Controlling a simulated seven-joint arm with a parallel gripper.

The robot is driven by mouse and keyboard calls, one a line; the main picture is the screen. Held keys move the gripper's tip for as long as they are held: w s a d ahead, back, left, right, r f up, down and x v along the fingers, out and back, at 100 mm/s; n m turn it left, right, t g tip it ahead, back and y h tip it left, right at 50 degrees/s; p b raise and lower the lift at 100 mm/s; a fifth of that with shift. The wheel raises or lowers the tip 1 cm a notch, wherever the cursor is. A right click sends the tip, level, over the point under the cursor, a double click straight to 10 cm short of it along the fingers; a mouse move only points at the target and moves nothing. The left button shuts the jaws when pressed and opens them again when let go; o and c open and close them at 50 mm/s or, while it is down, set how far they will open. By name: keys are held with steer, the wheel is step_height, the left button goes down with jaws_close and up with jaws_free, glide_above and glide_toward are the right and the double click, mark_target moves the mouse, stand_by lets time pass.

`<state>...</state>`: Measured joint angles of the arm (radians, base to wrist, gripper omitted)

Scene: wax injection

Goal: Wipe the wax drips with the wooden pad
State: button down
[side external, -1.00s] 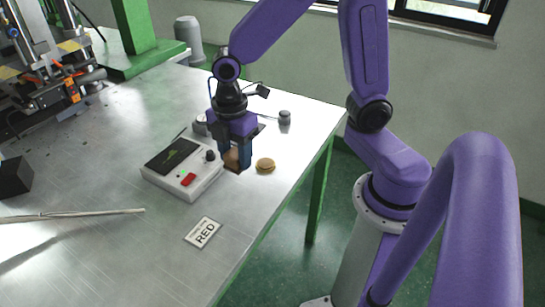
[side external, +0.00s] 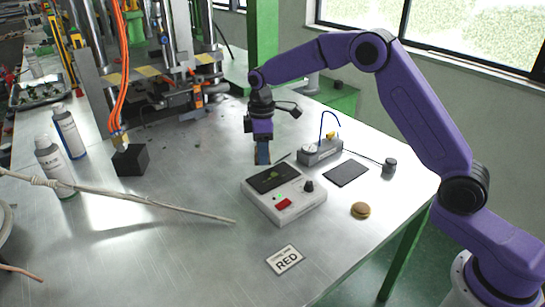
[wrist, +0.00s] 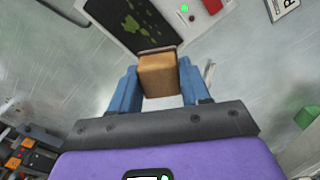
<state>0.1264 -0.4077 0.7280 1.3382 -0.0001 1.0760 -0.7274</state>
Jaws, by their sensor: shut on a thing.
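The wooden pad (wrist: 158,76) is a small tan block in the wrist view. My gripper (wrist: 158,70) is shut on it, with a blue finger on each side. In the side view my gripper (side external: 262,158) points down just behind the white control box (side external: 288,212), and the pad is mostly hidden by the fingers. The wax drips (wrist: 133,26) are green blotches on the box's dark panel. They also show faintly in the side view (side external: 274,176). In the wrist view the pad overlaps the panel's near edge; I cannot tell whether it touches.
The box has a red switch (side external: 284,203) and a black knob (side external: 309,186). A grey device (side external: 321,152), dark flat plate (side external: 346,174), round tan object (side external: 360,210) and "RED" card (side external: 285,260) lie nearby. A long rod (side external: 150,203) and black block (side external: 130,160) are left.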

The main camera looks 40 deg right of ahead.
mark_target(262, 182)
steer(key=shift+w+d+f, duration=0.25)
steer(key=shift+w, duration=0.35)
steer(key=shift+s+f, duration=0.1)
steer(key=shift+f, duration=3.55)
steer(key=shift+d+f, duration=0.2)
steer(key=shift+d, duration=0.05)
steer(key=shift+d+f, duration=0.1)
steer(key=shift+d, duration=3.95)
steer(key=shift+a, duration=4.4)
steer(key=shift+r, duration=4.1)
steer(key=shift+d, duration=0.1)
